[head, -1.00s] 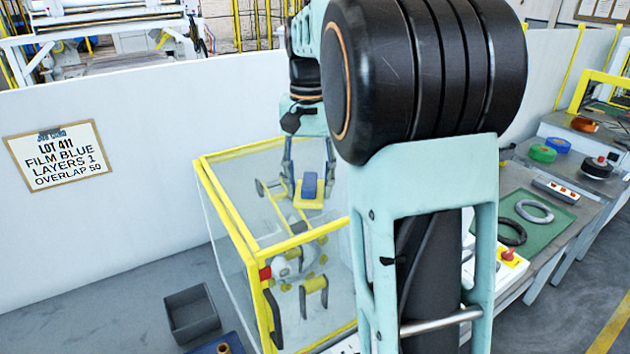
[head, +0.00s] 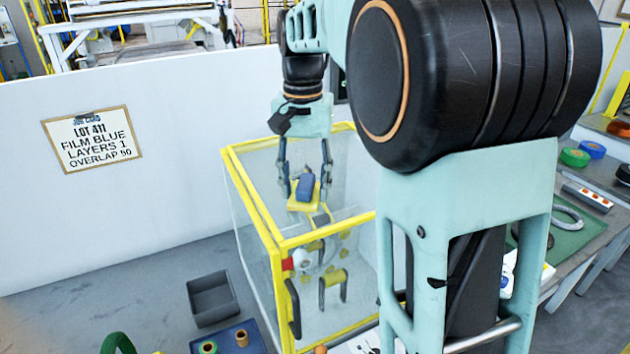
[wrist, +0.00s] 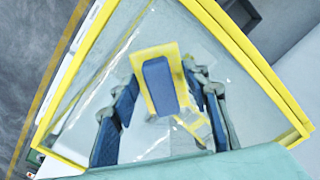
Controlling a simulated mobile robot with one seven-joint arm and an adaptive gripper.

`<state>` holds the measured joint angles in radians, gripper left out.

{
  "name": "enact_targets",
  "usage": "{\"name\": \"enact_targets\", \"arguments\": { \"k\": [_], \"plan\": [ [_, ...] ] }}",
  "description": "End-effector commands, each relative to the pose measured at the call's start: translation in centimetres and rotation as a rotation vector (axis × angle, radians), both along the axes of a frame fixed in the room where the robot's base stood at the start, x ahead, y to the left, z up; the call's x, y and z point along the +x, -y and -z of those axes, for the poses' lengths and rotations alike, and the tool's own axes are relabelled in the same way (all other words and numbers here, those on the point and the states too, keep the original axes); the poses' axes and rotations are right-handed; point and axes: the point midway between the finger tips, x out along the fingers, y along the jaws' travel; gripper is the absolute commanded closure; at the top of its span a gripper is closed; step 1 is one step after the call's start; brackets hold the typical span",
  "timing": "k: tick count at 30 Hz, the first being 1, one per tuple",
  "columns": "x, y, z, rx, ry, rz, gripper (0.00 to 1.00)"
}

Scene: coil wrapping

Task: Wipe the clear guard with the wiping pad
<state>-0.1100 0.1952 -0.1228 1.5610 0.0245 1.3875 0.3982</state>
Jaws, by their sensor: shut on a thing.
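The wiping pad is a yellow plate with a blue block on top (head: 306,186); it also shows in the wrist view (wrist: 159,85). My gripper (head: 306,180) is shut on the pad, with a finger on either side of the blue block. The clear guard (head: 330,229) is a box of see-through panels in a yellow frame. In the wrist view its frame (wrist: 250,68) surrounds the pad. The pad is over the guard's top area; I cannot tell whether it touches the panel. My arm hides the guard's right side.
A grey bin (head: 213,300) stands on the floor left of the guard. A blue tray with rolls (head: 228,342) is in front. A white wall (head: 150,205) with a job card (head: 92,138) stands behind. A bench with a green mat (head: 590,230) is at right.

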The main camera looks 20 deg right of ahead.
Motion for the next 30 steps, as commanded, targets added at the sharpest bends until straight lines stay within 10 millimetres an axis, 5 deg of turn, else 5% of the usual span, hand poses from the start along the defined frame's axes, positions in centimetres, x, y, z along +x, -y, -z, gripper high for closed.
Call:
{"name": "enact_targets", "arguments": {
  "k": [17, 30],
  "plan": [
    [2.4, -0.3, -0.2, 0.000, 0.001, 0.002, 0.77],
    [3.0, 2.8, 0.1, 0.000, 0.000, 0.002, 0.77]
  ]
}}
